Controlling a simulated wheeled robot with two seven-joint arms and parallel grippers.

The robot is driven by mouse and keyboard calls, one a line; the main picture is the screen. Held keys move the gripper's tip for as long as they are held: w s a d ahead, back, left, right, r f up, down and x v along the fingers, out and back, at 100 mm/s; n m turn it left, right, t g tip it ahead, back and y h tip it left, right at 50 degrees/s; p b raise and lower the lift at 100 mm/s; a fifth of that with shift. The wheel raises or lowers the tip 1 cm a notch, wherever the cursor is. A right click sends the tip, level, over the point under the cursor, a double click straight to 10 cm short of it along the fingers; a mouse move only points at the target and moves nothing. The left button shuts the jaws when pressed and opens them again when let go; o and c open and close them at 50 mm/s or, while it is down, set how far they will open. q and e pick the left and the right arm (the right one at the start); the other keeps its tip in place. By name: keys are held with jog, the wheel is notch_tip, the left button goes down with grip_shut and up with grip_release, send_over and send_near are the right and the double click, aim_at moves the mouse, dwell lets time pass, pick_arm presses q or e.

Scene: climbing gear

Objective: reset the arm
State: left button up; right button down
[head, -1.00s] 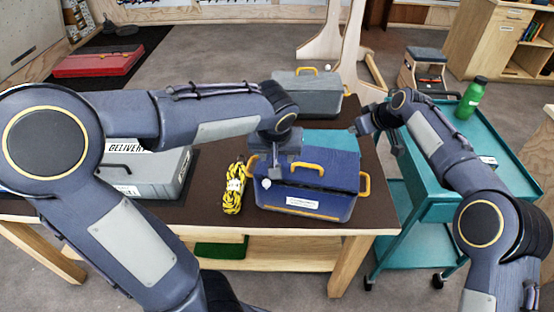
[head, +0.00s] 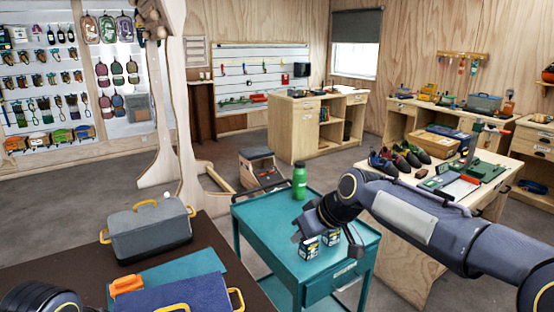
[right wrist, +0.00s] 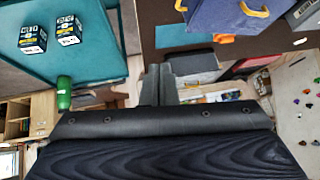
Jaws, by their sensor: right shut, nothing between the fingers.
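My right arm reaches in from the right in the head view. Its gripper (head: 314,222) is over the teal cart (head: 262,222), in front of the green bottle (head: 299,182). The right wrist view shows its fingers (right wrist: 160,72) together with nothing between them. Two small dark boxes on the cart are partly behind the gripper in the head view; the right wrist view shows the left box (right wrist: 32,38) and the right box (right wrist: 68,29) clearly. A dark piece of my left arm shows at the bottom left of the head view; its gripper is out of view.
The dark table (head: 65,273) at lower left holds a grey toolbox (head: 150,232) and a blue toolbox (head: 190,296) with yellow handles. A wooden bench (head: 400,240) with shoes stands right of the cart, near my right arm.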

jog(key=s+d+f+m+h, duration=0.1)
jog(key=s+d+m, duration=0.4)
jog(key=s+d, duration=1.1)
pick_arm(q)
jog(key=s+d+f+m+t+h, duration=0.1)
jog(key=s+d+m+h, duration=0.1)
jog(key=s+d, duration=0.4)
jog(key=s+h, duration=0.1)
jog(key=s, duration=0.1)
jog(key=shift+s+d+f+m, duration=0.25)
jog(key=shift+s+f+m, duration=0.05)
jog(key=shift+f+m, duration=0.1)
pick_arm(e)
jog(key=s+f+m, duration=0.2)
jog(key=s+f, duration=0.2)
jog(key=s, duration=0.4)
jog(key=s+f+m+h, duration=0.1)
jog(key=s+f, duration=0.3)
jog(key=s, duration=0.4)
jog(key=shift+s+d+f+m+t, duration=0.15)
jog(key=shift+s+f+m+t, duration=0.2)
jog(key=shift+m, duration=0.35)
jog(key=shift+w+r, duration=0.1)
jog(key=shift+w, duration=0.05)
